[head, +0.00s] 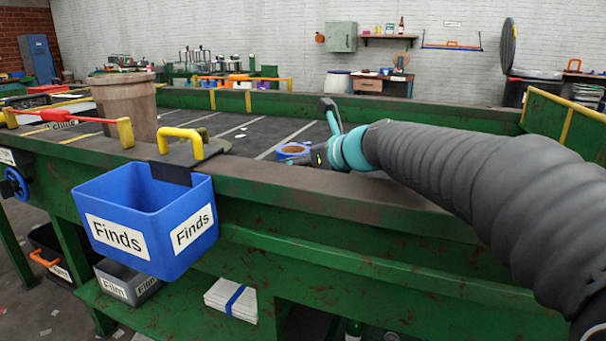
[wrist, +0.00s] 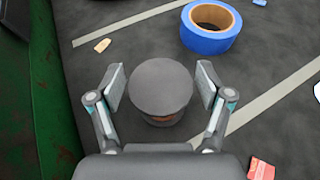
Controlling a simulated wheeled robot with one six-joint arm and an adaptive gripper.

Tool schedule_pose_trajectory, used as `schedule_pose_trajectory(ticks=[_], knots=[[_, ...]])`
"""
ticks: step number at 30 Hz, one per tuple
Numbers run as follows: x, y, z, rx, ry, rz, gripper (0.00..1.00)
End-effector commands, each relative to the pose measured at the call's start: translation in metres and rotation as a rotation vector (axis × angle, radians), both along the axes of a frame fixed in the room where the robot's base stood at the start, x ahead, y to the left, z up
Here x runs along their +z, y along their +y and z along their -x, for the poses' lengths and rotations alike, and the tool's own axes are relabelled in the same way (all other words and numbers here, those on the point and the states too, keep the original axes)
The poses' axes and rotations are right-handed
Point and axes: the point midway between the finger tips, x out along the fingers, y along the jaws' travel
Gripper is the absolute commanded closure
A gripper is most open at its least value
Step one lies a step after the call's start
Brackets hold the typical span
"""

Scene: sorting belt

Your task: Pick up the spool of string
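A round thing with a flat dark grey top (wrist: 160,88) and a strip of orange-brown below its rim stands upright on the belt in the wrist view; it looks like the spool of string. My gripper (wrist: 160,90) is open, with one finger on each side of the spool. A small gap shows between each finger and the spool. In the head view my gripper (head: 320,157) is low, just beyond the belt's near edge. I cannot make out the spool there; my gripper and the edge hide that spot.
A blue tape roll (wrist: 210,27) lies on the belt just beyond the spool; it also shows in the head view (head: 291,150). A red scrap (wrist: 261,169) lies at the lower right. The green belt wall (wrist: 40,100) runs close on the left. A blue Finds bin (head: 150,225) hangs outside.

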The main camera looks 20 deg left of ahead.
Motion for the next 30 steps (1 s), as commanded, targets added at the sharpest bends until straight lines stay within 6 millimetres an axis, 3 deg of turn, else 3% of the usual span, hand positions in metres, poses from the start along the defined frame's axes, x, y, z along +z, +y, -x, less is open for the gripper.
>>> schedule_pose_trajectory(ticks=[1, 5, 17, 26, 30], knots=[[0.000, 0.000, 0.000, 0.000, 0.000, 0.000, 0.44], [0.000, 0.000, 0.000, 0.000, 0.000, 0.000, 0.75], [0.004, 0.000, 0.000, 0.001, -0.002, 0.001, 0.75], [0.044, 0.000, 0.000, 0.000, -0.005, 0.000, 0.75], [0.058, -0.025, 0.016, -0.003, -0.003, 0.000, 0.75]])
